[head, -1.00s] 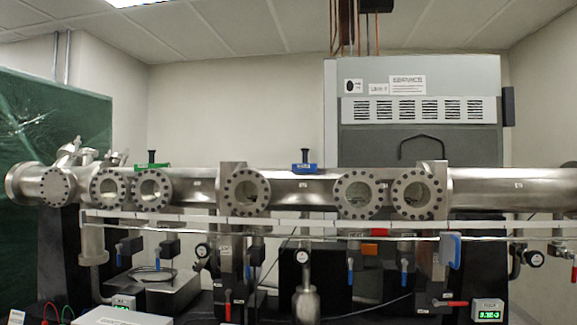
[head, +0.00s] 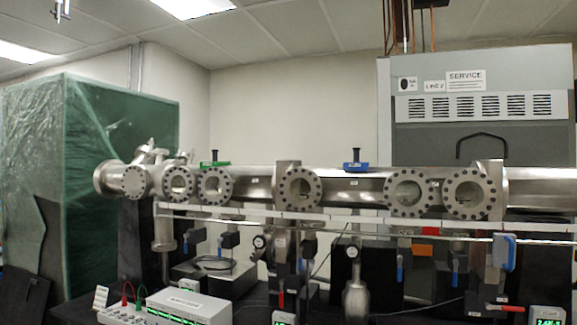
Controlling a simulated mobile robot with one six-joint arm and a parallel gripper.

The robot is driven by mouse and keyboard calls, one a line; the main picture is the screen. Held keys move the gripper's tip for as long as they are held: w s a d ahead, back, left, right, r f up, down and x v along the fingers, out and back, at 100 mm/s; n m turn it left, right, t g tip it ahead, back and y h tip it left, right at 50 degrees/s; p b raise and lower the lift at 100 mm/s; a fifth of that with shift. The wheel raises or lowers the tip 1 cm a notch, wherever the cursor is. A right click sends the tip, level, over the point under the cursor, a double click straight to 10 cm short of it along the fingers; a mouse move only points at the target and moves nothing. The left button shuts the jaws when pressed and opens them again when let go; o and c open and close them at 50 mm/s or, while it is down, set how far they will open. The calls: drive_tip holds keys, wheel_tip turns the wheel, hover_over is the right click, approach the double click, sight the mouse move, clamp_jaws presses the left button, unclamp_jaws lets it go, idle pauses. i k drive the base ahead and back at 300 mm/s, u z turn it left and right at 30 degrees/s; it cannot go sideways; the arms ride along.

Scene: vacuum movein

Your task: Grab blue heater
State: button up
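The blue heater (head: 356,166) is a small blue block with a black knob on top. It sits on top of the long steel vacuum tube (head: 340,185), right of the picture's middle, between two round flanged ports. A similar green block (head: 215,164) with a black knob sits on the same tube further left.
A grey service cabinet (head: 480,115) stands behind the tube at right. Valves, gauges and a blue handle (head: 503,252) hang below the tube. Instrument boxes (head: 190,306) stand at the lower left. A green plastic-draped enclosure (head: 110,150) stands at left. The space above the tube is clear.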

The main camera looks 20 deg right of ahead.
sight(356, 165)
drive_tip(key=u, duration=0.05)
drive_tip(key=i, duration=1.15)
drive_tip(key=z, duration=1.2)
